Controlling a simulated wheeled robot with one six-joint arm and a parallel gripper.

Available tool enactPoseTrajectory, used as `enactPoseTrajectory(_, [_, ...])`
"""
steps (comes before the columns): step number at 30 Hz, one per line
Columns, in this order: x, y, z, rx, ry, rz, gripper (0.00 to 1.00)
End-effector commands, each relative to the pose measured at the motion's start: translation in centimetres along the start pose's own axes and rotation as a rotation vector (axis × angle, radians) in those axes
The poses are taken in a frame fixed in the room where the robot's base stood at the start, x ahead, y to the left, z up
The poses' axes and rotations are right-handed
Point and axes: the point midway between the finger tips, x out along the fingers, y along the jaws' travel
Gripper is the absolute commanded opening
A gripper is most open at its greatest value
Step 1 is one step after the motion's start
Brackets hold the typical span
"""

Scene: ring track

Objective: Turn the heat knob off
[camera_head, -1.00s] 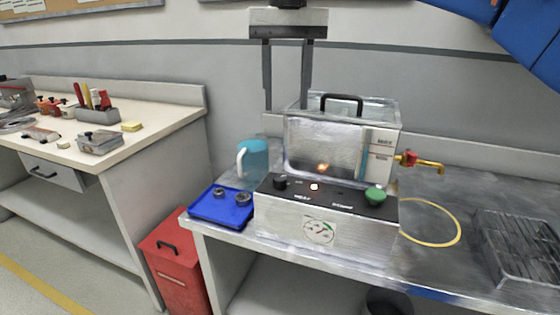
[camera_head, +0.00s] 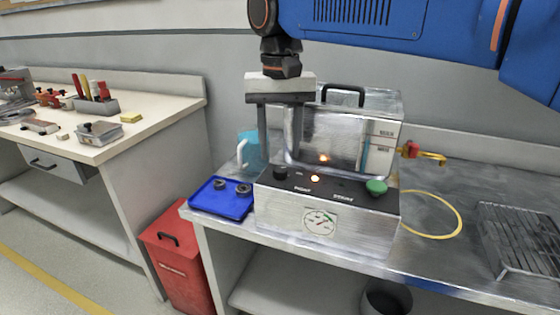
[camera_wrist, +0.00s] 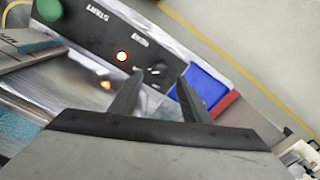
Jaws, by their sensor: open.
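The black heat knob (camera_head: 280,173) sits on the left of the dark control panel of a metal heater unit (camera_head: 290,215), by the word HEAT. A small lamp (camera_head: 315,178) beside it glows. My gripper (camera_head: 280,158) points down with its fingers apart, above and around the knob's place in the head view. In the wrist view my gripper (camera_wrist: 159,79) is open, and the dark knob (camera_wrist: 158,69) shows near the gap between its fingertips. I cannot tell whether the fingers touch it or which way it is turned.
A blue tray (camera_head: 220,200) with small round parts and a blue jug (camera_head: 252,150) are at left. A yellow-handled valve (camera_head: 425,155) sticks out right.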

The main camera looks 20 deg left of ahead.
Motion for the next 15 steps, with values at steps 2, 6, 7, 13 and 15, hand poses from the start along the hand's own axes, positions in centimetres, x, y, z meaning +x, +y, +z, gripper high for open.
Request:
enactPoseTrajectory(2, [1.3,0.1,0.1,0.000,-0.002,0.001,0.43])
enactPoseTrajectory(6, [3.0,0.0,0.0,0.000,-0.001,0.000,0.43])
enactPoseTrajectory(7, [3.2,0.0,0.0,0.000,-0.001,0.000,0.43])
enactPoseTrajectory(13, [4.2,0.0,0.0,0.000,0.000,0.000,0.43])
enactPoseTrajectory(15, [4.2,0.0,0.0,0.000,0.001,0.000,0.43])
